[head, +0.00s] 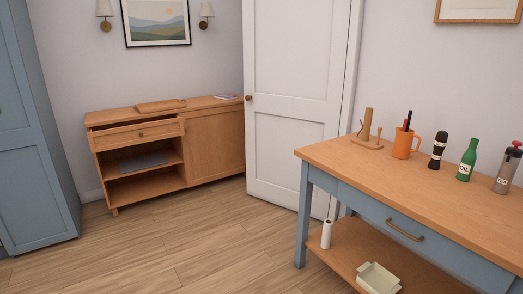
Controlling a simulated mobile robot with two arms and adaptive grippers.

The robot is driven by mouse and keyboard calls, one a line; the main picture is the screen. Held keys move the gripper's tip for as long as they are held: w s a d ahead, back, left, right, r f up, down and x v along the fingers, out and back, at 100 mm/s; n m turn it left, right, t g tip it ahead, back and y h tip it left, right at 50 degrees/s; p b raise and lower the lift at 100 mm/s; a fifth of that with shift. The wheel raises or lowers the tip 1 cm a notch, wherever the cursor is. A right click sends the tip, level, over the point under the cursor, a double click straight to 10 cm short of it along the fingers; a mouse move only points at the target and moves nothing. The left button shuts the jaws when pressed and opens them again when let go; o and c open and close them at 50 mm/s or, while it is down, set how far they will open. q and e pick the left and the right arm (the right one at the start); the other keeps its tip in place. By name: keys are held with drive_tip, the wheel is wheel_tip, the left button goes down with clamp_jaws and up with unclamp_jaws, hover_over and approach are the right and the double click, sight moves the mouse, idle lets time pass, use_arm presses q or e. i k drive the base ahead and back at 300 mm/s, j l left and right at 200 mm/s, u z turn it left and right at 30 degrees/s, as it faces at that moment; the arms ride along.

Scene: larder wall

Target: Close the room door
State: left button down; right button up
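The white panelled room door (291,95) stands at the centre of the head view. It appears to stand ajar, with its left edge out in the room in front of the wooden sideboard. A small round brass knob (249,98) is near its left edge. Its right edge meets the white door frame (348,100). The foot of the door is partly hidden by the blue-legged table. Neither of my grippers is in view.
A table (440,210) with an orange mug (405,144) and bottles fills the right front. The sideboard (215,144) has its drawer (138,134) pulled partly out. A blue cupboard (30,150) stands at left. The wooden floor (190,240) between is clear.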

sight(295, 51)
drive_tip(key=i+u, duration=0.15)
drive_tip(key=i, duration=0.6)
drive_tip(key=i+u, duration=0.15)
drive_tip(key=i, duration=0.55)
drive_tip(key=i+l+u, duration=0.15)
drive_tip(key=i, duration=0.6)
drive_tip(key=i+z, duration=0.1)
drive_tip(key=i, duration=0.4)
drive_tip(key=i+j+z, duration=0.1)
drive_tip(key=i, duration=0.4)
drive_tip(key=i+j+z, duration=0.1)
drive_tip(key=i+j, duration=0.15)
drive_tip(key=i, duration=0.3)
drive_tip(key=i+j, duration=0.15)
drive_tip(key=i, duration=0.35)
drive_tip(key=z, duration=0.05)
